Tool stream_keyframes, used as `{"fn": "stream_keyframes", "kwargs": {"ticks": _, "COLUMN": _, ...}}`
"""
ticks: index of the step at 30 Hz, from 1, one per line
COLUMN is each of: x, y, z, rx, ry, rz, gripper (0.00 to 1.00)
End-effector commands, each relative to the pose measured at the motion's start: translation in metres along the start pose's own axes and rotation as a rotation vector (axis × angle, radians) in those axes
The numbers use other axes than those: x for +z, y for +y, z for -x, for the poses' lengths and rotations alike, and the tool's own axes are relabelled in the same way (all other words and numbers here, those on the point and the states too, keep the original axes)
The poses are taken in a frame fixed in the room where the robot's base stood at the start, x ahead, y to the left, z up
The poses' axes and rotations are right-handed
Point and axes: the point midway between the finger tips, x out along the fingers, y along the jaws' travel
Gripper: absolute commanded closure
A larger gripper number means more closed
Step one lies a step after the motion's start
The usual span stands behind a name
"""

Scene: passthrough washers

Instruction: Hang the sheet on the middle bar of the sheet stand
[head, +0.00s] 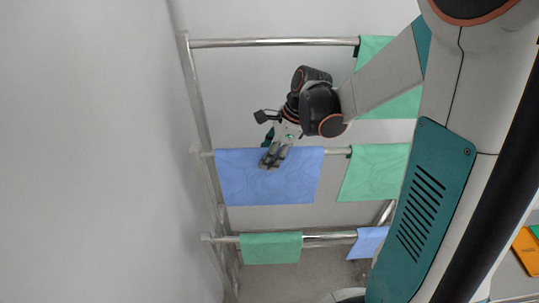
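The sheet stand (205,128) is a metal frame with horizontal bars at several heights. A blue sheet (240,182) is at the left part of the middle bar (337,151), its top edge level with the bar and its front hanging flat below. My gripper (271,162) is in front of the blue sheet's upper middle, fingers pointing down and overlapping it in the view. The fingers look close together, but whether they pinch the sheet is not clear. Whether the sheet also hangs behind the bar is hidden.
Green sheets hang on the top bar (270,43) at right, the middle bar at right (372,175), and the lower bar (271,248) at left. A smaller blue sheet (368,241) is at lower right. The top bar's left part is bare. My arm covers the right side.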

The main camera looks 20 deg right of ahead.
Motion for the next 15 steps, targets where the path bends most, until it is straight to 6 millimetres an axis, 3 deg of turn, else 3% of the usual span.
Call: {"fn": "stream_keyframes", "kwargs": {"ticks": 15, "x": -0.0001, "y": 0.0002, "z": 0.0073, "rx": 0.0, "ry": 0.0, "rz": -0.001, "gripper": 0.46}}
